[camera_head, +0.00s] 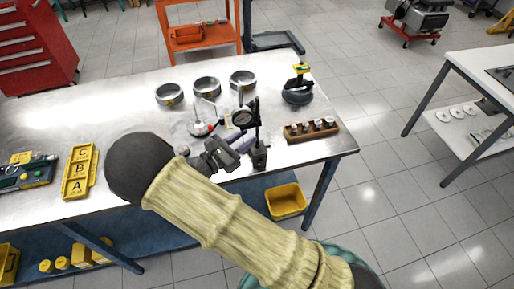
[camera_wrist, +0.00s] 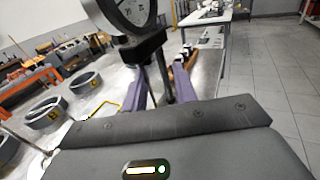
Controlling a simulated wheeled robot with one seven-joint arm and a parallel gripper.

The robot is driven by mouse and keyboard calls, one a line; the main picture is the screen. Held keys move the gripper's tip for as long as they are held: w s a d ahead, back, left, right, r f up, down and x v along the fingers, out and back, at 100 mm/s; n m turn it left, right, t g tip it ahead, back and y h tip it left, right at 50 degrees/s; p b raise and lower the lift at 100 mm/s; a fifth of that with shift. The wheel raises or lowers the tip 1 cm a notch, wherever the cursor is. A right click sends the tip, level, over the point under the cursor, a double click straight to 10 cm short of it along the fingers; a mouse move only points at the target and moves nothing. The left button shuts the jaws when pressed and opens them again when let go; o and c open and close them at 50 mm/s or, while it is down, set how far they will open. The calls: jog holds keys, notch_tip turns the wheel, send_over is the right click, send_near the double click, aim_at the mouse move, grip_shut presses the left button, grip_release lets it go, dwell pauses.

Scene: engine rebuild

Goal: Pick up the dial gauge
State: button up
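The dial gauge (camera_head: 243,117) has a round white face and is held on a black upright stand (camera_head: 258,147) near the front right of the metal table. In the wrist view the dial gauge (camera_wrist: 128,12) is large at the top edge and partly cut off, with a black clamp (camera_wrist: 142,48) below it. My gripper (camera_head: 236,143) is just left of the stand, below the dial. In the wrist view my gripper (camera_wrist: 160,88) shows its two purple fingers apart, with a thin dark post between or just beyond them. I cannot tell whether they touch it.
Metal rings (camera_head: 207,87) stand behind the gauge. A wooden block with several pistons (camera_head: 312,130) is to the right, and a dark round part (camera_head: 298,93) is behind it. A yellow lettered tray (camera_head: 80,172) lies left. A yellow bin (camera_head: 286,200) sits below the table.

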aim_at(257, 146)
jog(key=shift+d, duration=0.1)
jog(key=p+x, duration=0.2)
jog(key=x, duration=0.2)
jog(key=shift+w+d+r, duration=0.1)
jog(key=shift+d+r, duration=0.1)
jog(key=shift+w+d+f, duration=0.15)
jog(key=shift+w+d, duration=0.1)
jog(key=shift+w, duration=0.05)
grip_shut()
